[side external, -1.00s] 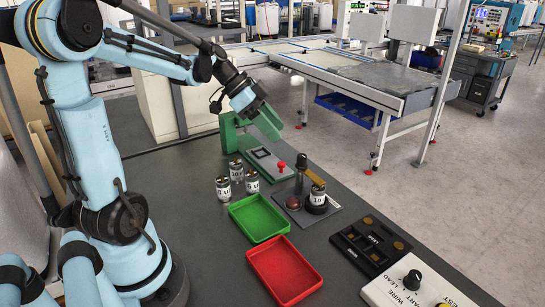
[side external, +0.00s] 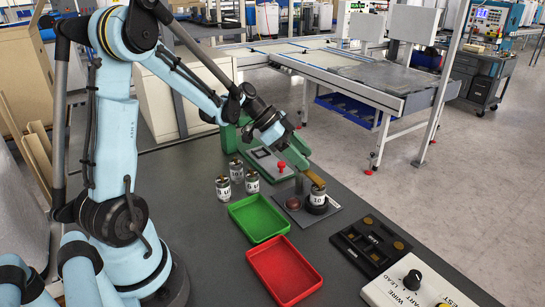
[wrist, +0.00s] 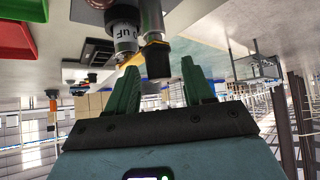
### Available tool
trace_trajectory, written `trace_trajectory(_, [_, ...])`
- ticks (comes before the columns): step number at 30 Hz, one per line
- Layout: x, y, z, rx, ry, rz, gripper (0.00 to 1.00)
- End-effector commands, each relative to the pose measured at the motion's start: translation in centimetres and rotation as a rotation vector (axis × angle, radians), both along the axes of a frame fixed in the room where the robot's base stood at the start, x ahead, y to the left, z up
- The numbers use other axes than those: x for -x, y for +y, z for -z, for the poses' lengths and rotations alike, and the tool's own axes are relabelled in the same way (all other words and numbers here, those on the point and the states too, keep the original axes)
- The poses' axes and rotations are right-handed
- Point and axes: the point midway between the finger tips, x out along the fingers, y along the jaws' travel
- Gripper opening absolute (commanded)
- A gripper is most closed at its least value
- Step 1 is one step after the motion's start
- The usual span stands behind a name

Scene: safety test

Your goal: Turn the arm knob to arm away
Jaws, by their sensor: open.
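A white box (side external: 385,291) lies at the front right of the bench. It carries a black knob (side external: 412,280) with a white pointer mark, and lettering around it that I read in part as "WIRE", "PART", "LEAD" and "TEST"; I see no "arm away" marking. My gripper (side external: 297,160) has green fingers and is well behind and left of this box, close to a test stand. In the wrist view the gripper (wrist: 160,78) is open and nothing is between its fingers. A labelled can (wrist: 123,37) and a dark post (wrist: 154,48) show just beyond the fingertips. The knob cannot be made out there.
The test stand holds a can (side external: 318,196) on a dark plate. Green tray (side external: 233,211) and red tray (side external: 254,270) lie in front. Several cans (side external: 223,188) stand left. A green fixture (side external: 230,137) with a red knob stands behind. A black tray (side external: 350,256) lies beside the white box.

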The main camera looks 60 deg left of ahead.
Motion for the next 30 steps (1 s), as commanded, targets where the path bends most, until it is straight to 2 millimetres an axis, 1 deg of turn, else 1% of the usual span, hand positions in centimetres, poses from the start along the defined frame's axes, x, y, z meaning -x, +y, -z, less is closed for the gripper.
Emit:
trace_trajectory(4, [-0.32, -0.36, 0.47, 0.0, 0.0, 0.001, 0.52])
trace_trajectory(11, [-0.33, -0.38, 0.49, 0.0, 0.0, 0.0, 0.52])
trace_trajectory(12, [-0.34, -0.37, 0.49, 0.0, 0.0, 0.0, 0.49])
trace_trajectory(14, [-0.34, -0.36, 0.48, 0.0, 0.0, 0.0, 0.39])
trace_trajectory(21, [-0.33, -0.35, 0.47, 0.0, 0.0, 0.0, 0.03])
trace_trajectory(22, [-0.33, -0.36, 0.46, 0.0, 0.0, 0.0, 0.0])
trace_trajectory(30, [-0.33, -0.39, 0.44, 0.001, -0.001, -0.024, 0.0])
